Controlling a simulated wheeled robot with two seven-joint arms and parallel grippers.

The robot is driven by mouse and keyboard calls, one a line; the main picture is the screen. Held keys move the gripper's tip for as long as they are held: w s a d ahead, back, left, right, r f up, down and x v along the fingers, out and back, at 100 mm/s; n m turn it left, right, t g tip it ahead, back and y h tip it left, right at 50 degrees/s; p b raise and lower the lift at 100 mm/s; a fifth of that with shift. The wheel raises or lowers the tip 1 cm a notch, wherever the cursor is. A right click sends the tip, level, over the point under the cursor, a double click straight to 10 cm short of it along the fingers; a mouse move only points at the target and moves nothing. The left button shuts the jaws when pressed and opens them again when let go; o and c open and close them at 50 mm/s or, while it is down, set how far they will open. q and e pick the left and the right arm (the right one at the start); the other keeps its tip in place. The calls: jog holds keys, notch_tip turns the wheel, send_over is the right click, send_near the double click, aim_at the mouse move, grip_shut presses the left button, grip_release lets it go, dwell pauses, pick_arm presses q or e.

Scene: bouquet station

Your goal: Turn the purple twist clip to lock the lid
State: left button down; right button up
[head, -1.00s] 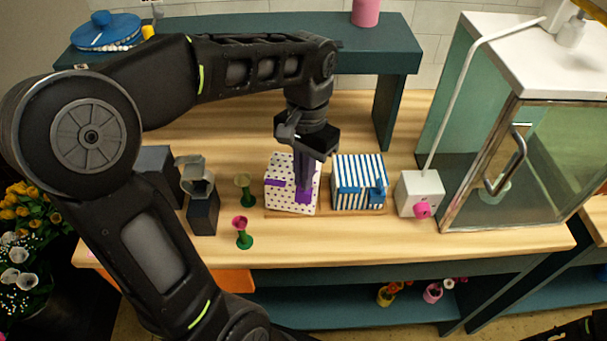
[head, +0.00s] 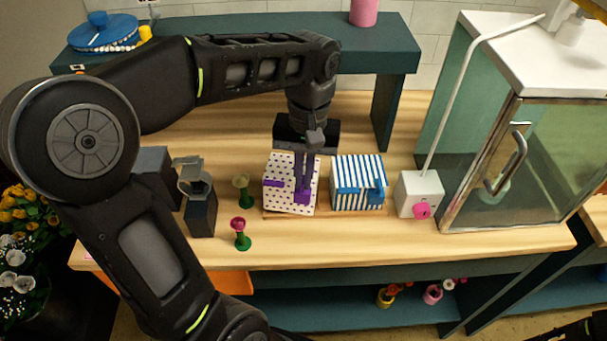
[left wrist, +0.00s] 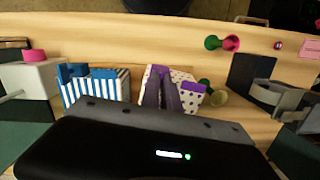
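The white box with purple dots (head: 279,201) stands on the wooden counter, with a purple piece at its left side. The purple twist clip (head: 303,197) is at the front right of this box. My left gripper (head: 303,187) points down at it, its two fingers close together with the clip between the tips. The fingers hide part of the clip. In the left wrist view the fingers (left wrist: 161,78) reach the dotted box (left wrist: 188,101), with purple showing at the tips. My right gripper is not in view; only a dark part of my own body shows at the bottom right.
A blue-striped box (head: 358,175) with blue clips stands close on the right, then a white box with a pink knob (head: 422,211) and a glass cabinet (head: 540,160).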

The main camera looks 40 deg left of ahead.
pick_arm(q)
jog(key=c, duration=1.6)
grip_release()
jog(key=shift+r, duration=0.45)
notch_tip(320, 180, up, 7)
jog(key=p, duration=0.5)
jog(key=shift+w, duration=0.4)
jog(key=shift+f, duration=0.1)
